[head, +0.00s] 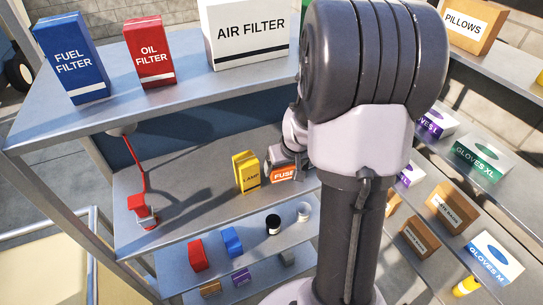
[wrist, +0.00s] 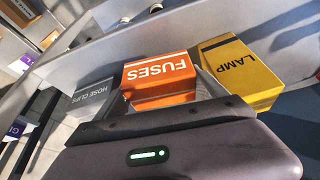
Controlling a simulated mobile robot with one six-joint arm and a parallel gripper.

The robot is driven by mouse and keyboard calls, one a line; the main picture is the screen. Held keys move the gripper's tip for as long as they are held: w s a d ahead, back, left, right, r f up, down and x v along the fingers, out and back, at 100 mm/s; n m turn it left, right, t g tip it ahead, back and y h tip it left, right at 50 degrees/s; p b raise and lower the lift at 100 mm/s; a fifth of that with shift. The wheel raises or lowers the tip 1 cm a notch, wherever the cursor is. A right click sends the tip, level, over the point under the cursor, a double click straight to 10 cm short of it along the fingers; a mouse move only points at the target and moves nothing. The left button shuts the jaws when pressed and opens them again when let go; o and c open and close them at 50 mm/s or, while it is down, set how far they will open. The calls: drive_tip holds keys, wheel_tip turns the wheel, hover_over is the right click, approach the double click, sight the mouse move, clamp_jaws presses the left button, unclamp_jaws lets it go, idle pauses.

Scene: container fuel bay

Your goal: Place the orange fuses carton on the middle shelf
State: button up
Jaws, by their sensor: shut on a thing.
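The orange fuses carton (head: 283,175) is at the middle shelf (head: 190,190), just right of the yellow lamp carton (head: 246,172). My gripper (head: 287,156) is shut on it, and my arm hides part of it. In the wrist view the fuses carton (wrist: 160,72) sits between my two fingers (wrist: 166,98), with its label upside down. The lamp carton (wrist: 243,72) stands close by on the right there. I cannot tell whether the fuses carton rests on the shelf or hangs slightly above it.
A grey hose clips box (wrist: 92,98) shows left of my gripper. The upper shelf holds a fuel filter (head: 70,58), oil filter (head: 149,52) and air filter (head: 249,32). A red lamp-like object (head: 143,208) is at left. Shelf room between it and the lamp carton is clear.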

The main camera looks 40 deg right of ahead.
sight(285, 168)
drive_tip(key=shift+w+d+f, duration=0.2)
drive_tip(key=shift+w+d, duration=0.7)
drive_tip(key=shift+d, duration=0.15)
drive_tip(key=shift+w+f+b, duration=0.1)
drive_tip(key=shift+f+b, duration=1.1)
drive_tip(key=shift+f, duration=0.7)
drive_tip(key=o, duration=1.3)
drive_tip(key=shift+r, duration=0.1)
